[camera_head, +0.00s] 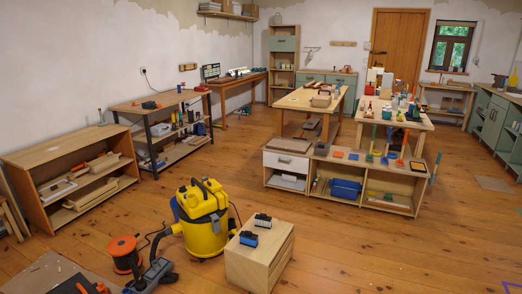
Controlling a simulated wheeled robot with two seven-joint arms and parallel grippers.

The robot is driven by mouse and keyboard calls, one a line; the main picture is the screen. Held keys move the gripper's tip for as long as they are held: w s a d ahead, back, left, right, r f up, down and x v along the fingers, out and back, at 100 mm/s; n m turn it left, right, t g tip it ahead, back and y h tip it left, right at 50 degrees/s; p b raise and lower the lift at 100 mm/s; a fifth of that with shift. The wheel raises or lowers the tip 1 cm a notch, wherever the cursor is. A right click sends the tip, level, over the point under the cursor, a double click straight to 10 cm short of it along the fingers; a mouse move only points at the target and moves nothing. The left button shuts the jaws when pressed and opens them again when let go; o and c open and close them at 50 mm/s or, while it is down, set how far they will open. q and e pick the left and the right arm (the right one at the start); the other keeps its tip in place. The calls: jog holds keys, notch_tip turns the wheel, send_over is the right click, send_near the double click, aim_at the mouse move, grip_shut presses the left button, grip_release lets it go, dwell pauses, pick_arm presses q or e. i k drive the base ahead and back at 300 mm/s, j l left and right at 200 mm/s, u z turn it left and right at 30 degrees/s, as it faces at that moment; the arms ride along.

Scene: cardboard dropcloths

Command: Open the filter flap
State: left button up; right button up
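A yellow shop vacuum (205,232) with a black handle on top stands upright on the wood floor, left of the lower middle. It is likely what bears the filter flap, but I cannot make out the flap or whether it is open. A wooden block-like cabinet (250,265) stands just right of the vacuum. On its top lie a small blue-and-white part (248,238) and a dark part (262,221); they may be filters, too small to tell. Neither of my grippers shows in this view.
An orange cable reel (125,253) and the grey floor nozzle (152,278) lie left of the vacuum, with a hose and cord. A dropcloth (45,278) covers the lower left floor. Low shelves (55,158) line the left wall. Open floor (390,250) stretches to the right.

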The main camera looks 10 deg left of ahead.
aim_at(212, 184)
jog(key=i+j+u, duration=0.15)
jog(key=i+u, duration=0.15)
jog(key=i, duration=0.5)
jog(key=i+u, duration=0.25)
jog(key=i, duration=0.6)
